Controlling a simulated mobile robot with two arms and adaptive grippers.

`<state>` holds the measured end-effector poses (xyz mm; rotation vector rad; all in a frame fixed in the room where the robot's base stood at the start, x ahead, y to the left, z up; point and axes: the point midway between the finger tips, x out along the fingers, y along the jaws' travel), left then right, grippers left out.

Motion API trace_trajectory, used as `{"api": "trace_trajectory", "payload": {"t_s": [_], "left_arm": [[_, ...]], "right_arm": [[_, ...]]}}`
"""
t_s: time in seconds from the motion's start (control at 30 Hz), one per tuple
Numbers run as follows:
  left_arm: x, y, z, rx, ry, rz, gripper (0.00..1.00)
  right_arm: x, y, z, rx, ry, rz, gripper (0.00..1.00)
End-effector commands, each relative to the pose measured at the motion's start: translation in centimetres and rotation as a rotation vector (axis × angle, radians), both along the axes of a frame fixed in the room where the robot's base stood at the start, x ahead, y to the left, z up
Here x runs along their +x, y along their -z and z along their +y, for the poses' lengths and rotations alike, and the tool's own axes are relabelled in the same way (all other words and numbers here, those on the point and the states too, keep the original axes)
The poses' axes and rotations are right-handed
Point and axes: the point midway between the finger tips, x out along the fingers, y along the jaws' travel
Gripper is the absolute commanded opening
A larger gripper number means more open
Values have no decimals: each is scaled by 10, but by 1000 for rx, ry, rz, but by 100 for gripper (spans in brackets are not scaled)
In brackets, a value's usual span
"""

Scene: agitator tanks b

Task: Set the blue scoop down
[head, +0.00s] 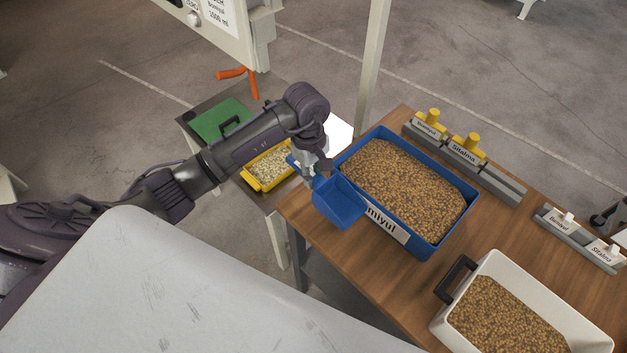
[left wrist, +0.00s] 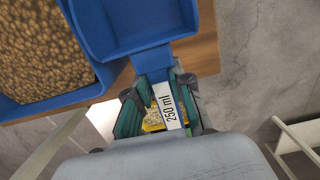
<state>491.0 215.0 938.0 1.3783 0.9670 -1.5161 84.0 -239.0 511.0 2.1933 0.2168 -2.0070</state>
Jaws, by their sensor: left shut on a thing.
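The blue scoop (head: 339,201) is held by my left gripper (head: 312,174) at the left corner of the blue bin, over the table's edge. In the left wrist view the scoop (left wrist: 125,25) shows an empty-looking bowl and a handle label reading 250 ml (left wrist: 167,104). The left gripper's fingers (left wrist: 158,105) are shut on that handle. The scoop overlaps the bin's rim in the picture; I cannot tell if they touch. My right gripper is not in view.
The blue bin (head: 468,209) of brown pellets stands on the wooden table (head: 407,292). A white bin (head: 545,290) of pellets is in front right. Yellow-knobbed blocks (head: 465,150) and white-knobbed blocks (head: 580,240) lie behind. A lower stand holds a yellow tray (head: 264,184) and a green lid (head: 219,120).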

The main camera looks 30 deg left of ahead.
Motion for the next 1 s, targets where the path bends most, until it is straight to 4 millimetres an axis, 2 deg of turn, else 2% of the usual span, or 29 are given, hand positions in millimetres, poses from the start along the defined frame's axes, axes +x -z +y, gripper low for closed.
{"api": "trace_trajectory", "payload": {"t_s": [0.33,0.73,0.77,0.8,0.9,1.0], "left_arm": [[0,38,0,-1,-2,1,0],[1,45,0,0,0,-3,0],[1,44,0,0,0,-2,25],[0,44,0,0,0,-2,31],[0,44,0,1,0,-1,46],[0,44,0,1,0,-1,46]], "right_arm": [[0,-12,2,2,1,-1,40],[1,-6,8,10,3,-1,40],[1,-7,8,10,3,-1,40],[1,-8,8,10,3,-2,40],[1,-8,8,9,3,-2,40],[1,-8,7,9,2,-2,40]]}}
